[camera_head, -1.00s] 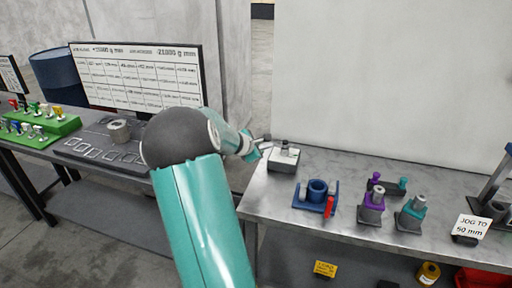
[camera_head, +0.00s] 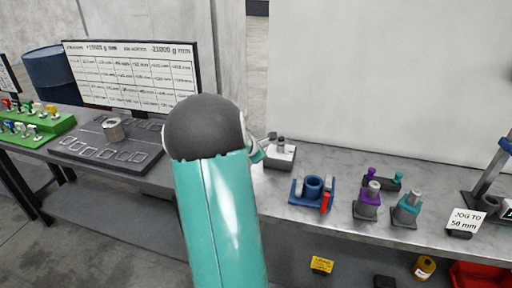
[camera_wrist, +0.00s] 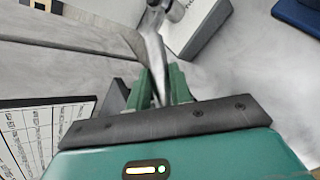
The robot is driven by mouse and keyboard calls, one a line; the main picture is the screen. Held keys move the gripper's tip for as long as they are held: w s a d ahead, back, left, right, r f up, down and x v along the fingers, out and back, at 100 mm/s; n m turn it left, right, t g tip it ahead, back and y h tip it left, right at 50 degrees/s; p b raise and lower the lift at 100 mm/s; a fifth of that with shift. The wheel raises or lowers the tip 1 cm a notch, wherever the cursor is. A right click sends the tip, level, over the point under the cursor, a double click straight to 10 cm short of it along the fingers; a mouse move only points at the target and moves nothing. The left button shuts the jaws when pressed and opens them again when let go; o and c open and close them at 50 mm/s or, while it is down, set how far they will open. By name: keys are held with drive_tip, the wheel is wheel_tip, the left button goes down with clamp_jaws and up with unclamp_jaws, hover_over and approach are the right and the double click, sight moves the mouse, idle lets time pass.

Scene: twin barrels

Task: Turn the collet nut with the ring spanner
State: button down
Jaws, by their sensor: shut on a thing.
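A pale block with a dark top (camera_head: 280,153) sits near the back of the grey bench, with a small grey collet nut (camera_head: 281,143) standing on it. In the wrist view, my gripper (camera_wrist: 163,88) has its green fingers shut on the handle of a shiny metal ring spanner (camera_wrist: 152,48). The spanner reaches away from the fingers to a round grey part, likely the nut (camera_wrist: 175,10), at the top edge. Its ring end is cut off or blurred, so I cannot tell whether it is around the nut or beside it.
A blue fixture (camera_head: 313,192) with a red part stands right of the block. Purple-topped (camera_head: 368,202) and teal-topped (camera_head: 407,208) holders stand farther right, near a "JOG TO 50 mm" sign (camera_head: 467,221). A monitor (camera_head: 130,77) and dark tray (camera_head: 105,145) are at left.

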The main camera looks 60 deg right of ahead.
drive_tip(key=shift+s+r+n+t, duration=0.1)
drive_tip(key=shift+s+n+t, duration=0.2)
drive_tip(key=shift+s, duration=0.25)
drive_tip(key=shift+s, duration=0.1)
